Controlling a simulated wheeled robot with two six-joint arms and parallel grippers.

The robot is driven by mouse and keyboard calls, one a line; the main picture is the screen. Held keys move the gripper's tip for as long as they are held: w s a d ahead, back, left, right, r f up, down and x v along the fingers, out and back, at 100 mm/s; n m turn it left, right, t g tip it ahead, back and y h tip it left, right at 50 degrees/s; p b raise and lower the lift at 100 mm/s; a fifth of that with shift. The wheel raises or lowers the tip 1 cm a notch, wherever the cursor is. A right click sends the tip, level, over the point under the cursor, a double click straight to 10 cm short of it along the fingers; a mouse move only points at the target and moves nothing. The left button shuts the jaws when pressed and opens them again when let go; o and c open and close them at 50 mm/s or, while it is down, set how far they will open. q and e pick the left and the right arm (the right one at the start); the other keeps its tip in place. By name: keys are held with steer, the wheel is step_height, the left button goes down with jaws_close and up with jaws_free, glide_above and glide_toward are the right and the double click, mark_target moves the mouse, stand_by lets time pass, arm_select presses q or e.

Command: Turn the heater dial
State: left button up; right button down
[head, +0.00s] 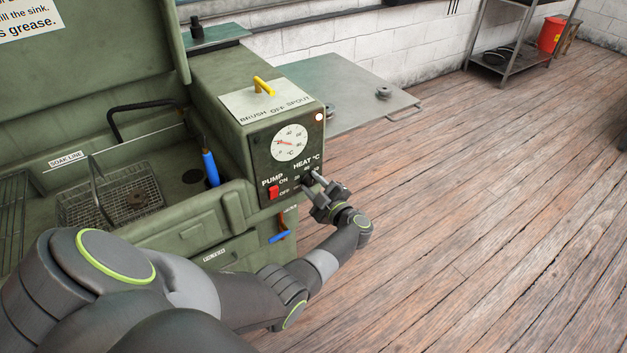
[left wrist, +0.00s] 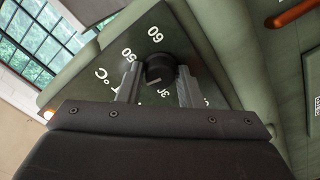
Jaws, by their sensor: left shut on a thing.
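The heater dial (left wrist: 160,70) is a round black knob with a light pointer mark, on the dark panel under the HEAT °C label. In the left wrist view it sits between the two grey fingers of my left gripper (left wrist: 158,85), which are shut on it. Numbers such as 50 and 60 show around the knob. In the head view my left gripper (head: 309,186) is at the lower right of the control panel (head: 268,158), and its fingers largely hide the dial. My right gripper is in neither view.
A red pump switch (head: 273,192) and a round temperature gauge (head: 290,142) are on the same panel. A yellow lever (head: 264,86) stands on top of the box. A blue-handled brush (head: 210,167) is in the green sink. The wooden floor (head: 470,200) at right is clear.

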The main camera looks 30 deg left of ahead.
arm_select(q)
steer(key=m+p, duration=0.2)
steer(key=m, duration=0.2)
steer(key=shift+r+m, duration=0.1)
steer(key=shift+m, duration=0.3)
steer(key=m+p, duration=0.1)
steer(key=m, duration=0.3)
steer(key=shift+m, duration=0.3)
steer(key=o, duration=1)
steer(key=shift+c, duration=0.2)
